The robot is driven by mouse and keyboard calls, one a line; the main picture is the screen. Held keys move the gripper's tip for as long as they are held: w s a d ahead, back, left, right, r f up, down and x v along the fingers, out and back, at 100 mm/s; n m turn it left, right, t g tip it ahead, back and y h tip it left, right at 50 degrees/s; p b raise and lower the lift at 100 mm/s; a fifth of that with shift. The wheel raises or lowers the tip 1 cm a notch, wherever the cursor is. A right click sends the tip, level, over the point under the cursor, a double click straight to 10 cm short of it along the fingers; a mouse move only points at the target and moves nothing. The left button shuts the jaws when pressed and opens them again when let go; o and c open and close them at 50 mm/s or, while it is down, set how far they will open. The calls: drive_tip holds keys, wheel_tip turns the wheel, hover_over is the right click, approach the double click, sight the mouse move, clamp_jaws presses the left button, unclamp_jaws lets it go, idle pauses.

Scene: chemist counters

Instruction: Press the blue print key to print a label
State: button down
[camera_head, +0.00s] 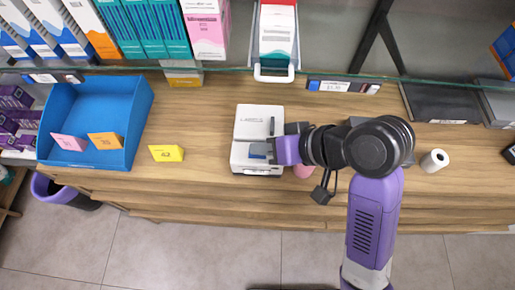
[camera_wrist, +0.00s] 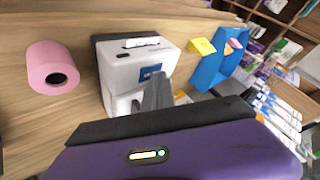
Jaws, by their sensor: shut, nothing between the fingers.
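The white label printer (camera_head: 258,122), marked LABELS, stands on the wooden counter and also shows in the wrist view (camera_wrist: 118,68). Its blue print key (camera_wrist: 151,71) is on the front part of the printer; in the head view the key (camera_head: 257,149) is partly covered by my fingers. My gripper (camera_head: 268,153) reaches in from the right, shut and empty, its tips over the printer's front. In the wrist view my gripper's grey fingers (camera_wrist: 158,90) point at the printer just below the key. I cannot tell whether the tips touch it.
A pink roll (camera_wrist: 55,68) stands close beside the printer. A blue tray (camera_head: 95,92) with cards is at the left, near a yellow card (camera_head: 166,153). A white roll (camera_head: 435,160) is at the right. A glass shelf edge runs behind.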

drive_tip(key=shift+r+p, duration=0.7)
drive_tip(key=shift+p, duration=0.25)
wheel_tip(320, 180, up, 5)
drive_tip(key=p, duration=0.5)
drive_tip(key=shift+r+p, duration=0.1)
drive_tip(key=shift+p, duration=0.25)
idle(0.4)
